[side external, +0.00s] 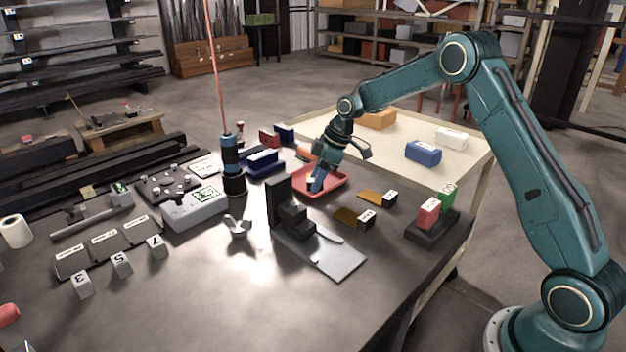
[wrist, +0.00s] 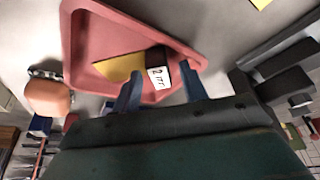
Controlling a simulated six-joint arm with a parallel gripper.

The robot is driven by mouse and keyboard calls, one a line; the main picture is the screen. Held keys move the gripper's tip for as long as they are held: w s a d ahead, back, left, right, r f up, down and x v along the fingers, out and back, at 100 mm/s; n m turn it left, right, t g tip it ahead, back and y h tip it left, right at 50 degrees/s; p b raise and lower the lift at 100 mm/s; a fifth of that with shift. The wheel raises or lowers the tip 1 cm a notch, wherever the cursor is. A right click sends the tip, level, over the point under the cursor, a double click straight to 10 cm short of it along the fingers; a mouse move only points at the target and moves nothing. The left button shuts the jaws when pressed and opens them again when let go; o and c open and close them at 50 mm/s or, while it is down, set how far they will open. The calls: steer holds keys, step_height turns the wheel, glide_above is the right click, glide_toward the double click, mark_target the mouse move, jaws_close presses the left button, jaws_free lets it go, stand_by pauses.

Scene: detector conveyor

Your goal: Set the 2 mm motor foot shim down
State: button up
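The 2 mm shim (wrist: 120,68) shows in the wrist view as a thin yellow plate with a dark block and a white "2 m…" label. It appears to lie inside the red tray (wrist: 88,53), which also shows in the side view (side external: 339,184). My gripper (wrist: 162,72) reaches down into the tray, in the side view (side external: 317,186) too. Its two blue fingers stand on either side of the labelled block, with a narrow gap showing at each side. In the side view the fingers mostly hide the shim.
A dark stepped block (side external: 292,218) stands in front of the tray. A hanging blue-and-black tool (side external: 231,165) is to the left.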

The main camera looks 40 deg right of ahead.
steer(key=v, duration=1.2)
steer(key=shift+r, duration=0.2)
steer(key=shift+a, duration=0.1)
stand_by(0.4)
steer(key=s+a+r+m+h, duration=0.1)
steer(key=s+a+r, duration=0.25)
steer(key=s, duration=0.25)
steer(key=s+a+r+m+t, duration=0.1)
steer(key=s+a+r+m, duration=0.15)
steer(key=s+r, duration=0.2)
steer(key=s+a+r+m+h, duration=0.1)
steer(key=s+a+r, duration=0.2)
steer(key=s, duration=0.4)
steer(key=s+a+f+m, duration=0.1)
steer(key=s+f+m, duration=0.1)
steer(key=s, duration=0.7)
steer(key=s+a+f+m+t+h, duration=0.1)
steer(key=s+f+m, duration=0.1)
steer(key=s, duration=0.8)
steer(key=shift+f, duration=0.3)
